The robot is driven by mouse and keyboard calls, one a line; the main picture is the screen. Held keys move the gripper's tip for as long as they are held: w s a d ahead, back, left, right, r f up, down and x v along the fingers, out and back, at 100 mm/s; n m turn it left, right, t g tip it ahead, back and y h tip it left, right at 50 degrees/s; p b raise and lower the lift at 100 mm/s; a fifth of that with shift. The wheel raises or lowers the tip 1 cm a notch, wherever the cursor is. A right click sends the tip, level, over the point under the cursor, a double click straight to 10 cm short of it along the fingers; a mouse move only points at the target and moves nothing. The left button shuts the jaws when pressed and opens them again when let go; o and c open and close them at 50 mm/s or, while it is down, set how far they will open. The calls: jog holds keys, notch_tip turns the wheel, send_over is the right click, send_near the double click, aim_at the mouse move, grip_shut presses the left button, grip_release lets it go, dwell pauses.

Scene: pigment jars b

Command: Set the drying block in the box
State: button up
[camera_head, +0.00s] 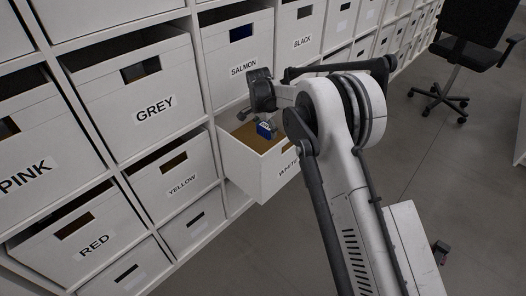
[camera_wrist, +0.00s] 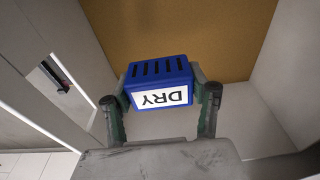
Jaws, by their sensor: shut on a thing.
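The drying block (camera_wrist: 158,72) is blue with slots and a white label reading DRY. My gripper (camera_wrist: 160,100) is shut on it, one finger on each side, in the wrist view. In the head view the block (camera_head: 265,130) shows small and blue at my gripper (camera_head: 258,115), over the pulled-out white box (camera_head: 238,162) labelled WHITE. In the wrist view the box's brown bottom (camera_wrist: 200,30) and pale walls lie around and beyond the block. I cannot tell how high the block is above the bottom. My arm hides the right part of the box.
Closed labelled boxes stand in the shelf: GREY (camera_head: 140,90), YELLOW (camera_head: 172,180), SALMON (camera_head: 238,55), RED (camera_head: 85,235), PINK (camera_head: 30,165) and BLACK (camera_head: 300,30). A black office chair (camera_head: 470,40) stands at the back right. The floor in front is mostly clear.

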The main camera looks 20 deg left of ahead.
aim_at(266, 149)
jog(key=shift+w+f, duration=0.15)
jog(key=shift+f, duration=0.45)
notch_tip(266, 149, down, 9)
jog(key=b, duration=0.3)
jog(key=shift+d+f, duration=0.1)
jog(key=shift+f, duration=0.05)
jog(key=shift+f, duration=0.25)
jog(key=o, duration=1.1)
jog(key=shift+o, duration=0.2)
jog(key=shift+r, duration=0.1)
jog(key=r+p, duration=0.1)
jog(key=r, duration=0.3)
jog(key=s+r+p, duration=0.1)
jog(key=r, duration=0.3)
jog(key=r+p, duration=0.1)
jog(key=r, duration=0.3)
jog(key=shift+s+a+r, duration=0.1)
jog(key=shift+s+a, duration=0.25)
